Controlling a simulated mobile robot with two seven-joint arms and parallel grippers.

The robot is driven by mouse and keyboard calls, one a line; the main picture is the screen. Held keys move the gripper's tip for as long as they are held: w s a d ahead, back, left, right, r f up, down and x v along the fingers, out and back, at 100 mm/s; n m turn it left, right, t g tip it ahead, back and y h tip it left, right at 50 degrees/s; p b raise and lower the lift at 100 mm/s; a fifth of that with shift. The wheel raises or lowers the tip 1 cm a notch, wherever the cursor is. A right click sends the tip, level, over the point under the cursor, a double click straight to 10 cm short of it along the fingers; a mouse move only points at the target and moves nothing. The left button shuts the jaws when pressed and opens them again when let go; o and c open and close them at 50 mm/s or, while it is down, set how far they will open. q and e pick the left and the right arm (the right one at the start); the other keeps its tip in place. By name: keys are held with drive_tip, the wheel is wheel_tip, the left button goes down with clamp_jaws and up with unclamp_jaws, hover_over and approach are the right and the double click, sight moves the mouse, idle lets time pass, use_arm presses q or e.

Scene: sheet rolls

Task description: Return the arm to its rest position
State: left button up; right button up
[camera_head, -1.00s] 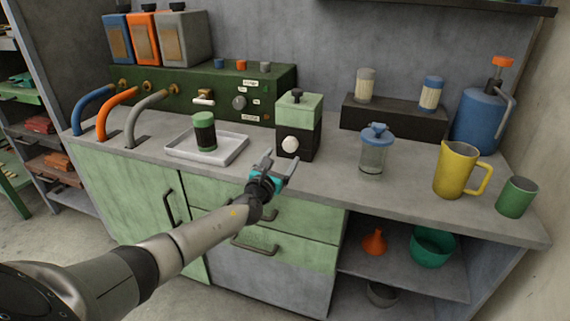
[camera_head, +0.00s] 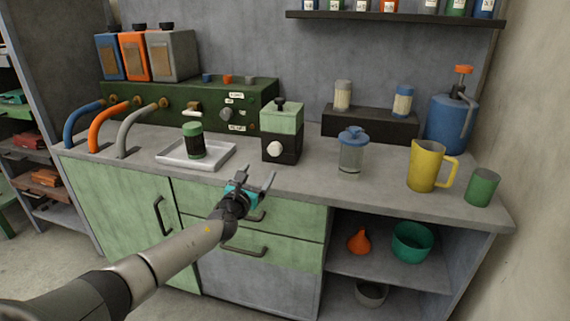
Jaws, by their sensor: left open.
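My left gripper (camera_head: 256,182) is open and empty. It hangs in front of the counter's front edge, before the green drawers, with its fingers pointing up and to the right. My left arm comes in from the lower left. My right gripper is not in view. A green and black cup (camera_head: 193,141) stands upright in a white tray (camera_head: 222,159) on the counter. A green and black box with a white knob (camera_head: 281,132) stands to the right of the tray. The gripper appears apart from all of these.
The grey counter (camera_head: 310,183) holds a lidded clear jar (camera_head: 351,157), a yellow jug (camera_head: 424,166), a green cup (camera_head: 482,187) and a blue pump bottle (camera_head: 452,123). Three curved hoses stand at the left. Drawer handles (camera_head: 244,249) jut out near my arm. An open shelf below holds an orange funnel (camera_head: 359,241).

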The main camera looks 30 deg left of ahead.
use_arm(q)
drive_tip(key=s+d+f+n+g, duration=0.1)
drive_tip(key=s+f+n+g, duration=0.2)
drive_tip(key=s+f+n, duration=0.5)
drive_tip(key=s+d+f+n+g+p, duration=0.1)
drive_tip(key=s+d+f+n+g, duration=0.2)
drive_tip(key=f, duration=0.9)
drive_tip(key=s+f+n+g, duration=0.2)
drive_tip(key=s+f+n, duration=0.4)
drive_tip(key=f, duration=0.4)
drive_tip(key=s+d+f+n+g+h, duration=0.1)
drive_tip(key=s+d+f+n, duration=0.3)
drive_tip(key=s, duration=0.7)
drive_tip(key=s+d+f+n+g+h, duration=0.1)
drive_tip(key=s+d+f+n+g, duration=0.2)
drive_tip(key=s, duration=0.8)
drive_tip(key=s+d+f+n+g+h+p, duration=0.1)
drive_tip(key=s+d+f+n+g, duration=0.2)
drive_tip(key=s+d+f+n, duration=0.4)
drive_tip(key=s+f+n, duration=0.1)
drive_tip(key=s+f, duration=0.1)
drive_tip(key=s, duration=0.2)
drive_tip(key=shift+s+f+n, duration=0.4)
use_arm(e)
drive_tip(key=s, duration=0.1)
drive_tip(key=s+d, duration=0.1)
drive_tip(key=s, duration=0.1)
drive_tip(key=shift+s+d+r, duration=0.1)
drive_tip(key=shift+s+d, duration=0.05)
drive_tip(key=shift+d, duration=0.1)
